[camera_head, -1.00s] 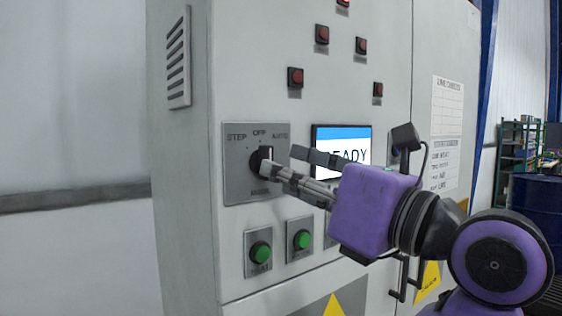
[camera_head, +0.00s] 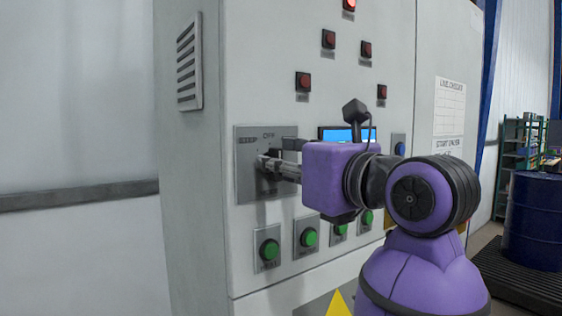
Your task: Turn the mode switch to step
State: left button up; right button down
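The mode switch plate (camera_head: 249,187) is a grey square on the cabinet front, with STEP at its upper left and OFF at its top middle. The switch knob is hidden behind my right gripper (camera_head: 268,161), so its setting cannot be read. The fingers reach in from the right, with their tips at the middle of the plate where the knob sits. Whether they are closed on the knob cannot be told. My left gripper is not in view.
Several green buttons (camera_head: 269,250) sit in a row below the plate. Red lamps (camera_head: 303,82) are above, and the topmost (camera_head: 348,4) looks lit. A blue drum (camera_head: 533,222) stands at the right.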

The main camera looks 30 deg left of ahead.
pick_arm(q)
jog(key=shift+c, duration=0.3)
pick_arm(e)
jog(key=shift+d, duration=0.1)
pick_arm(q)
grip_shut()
pick_arm(e)
jog(key=shift+d, duration=0.15)
jog(key=shift+s+f, duration=0.1)
jog(key=shift+s, duration=0.05)
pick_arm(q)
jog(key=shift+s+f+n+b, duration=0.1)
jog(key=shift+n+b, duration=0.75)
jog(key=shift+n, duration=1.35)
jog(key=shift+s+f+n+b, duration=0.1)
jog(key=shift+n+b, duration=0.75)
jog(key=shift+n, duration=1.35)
pick_arm(e)
jog(key=shift+s+d+f, duration=0.15)
jog(key=shift+s+f, duration=0.25)
jog(key=shift+f, duration=0.4)
jog(key=shift+s+d+f, duration=0.15)
jog(key=shift+s+f, duration=0.2)
jog(key=shift+f, duration=0.45)
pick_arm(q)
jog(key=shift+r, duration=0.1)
pick_arm(e)
jog(key=shift+s+d+g, duration=0.15)
jog(key=shift+d+g, duration=0.05)
jog(key=shift+g, duration=0.1)
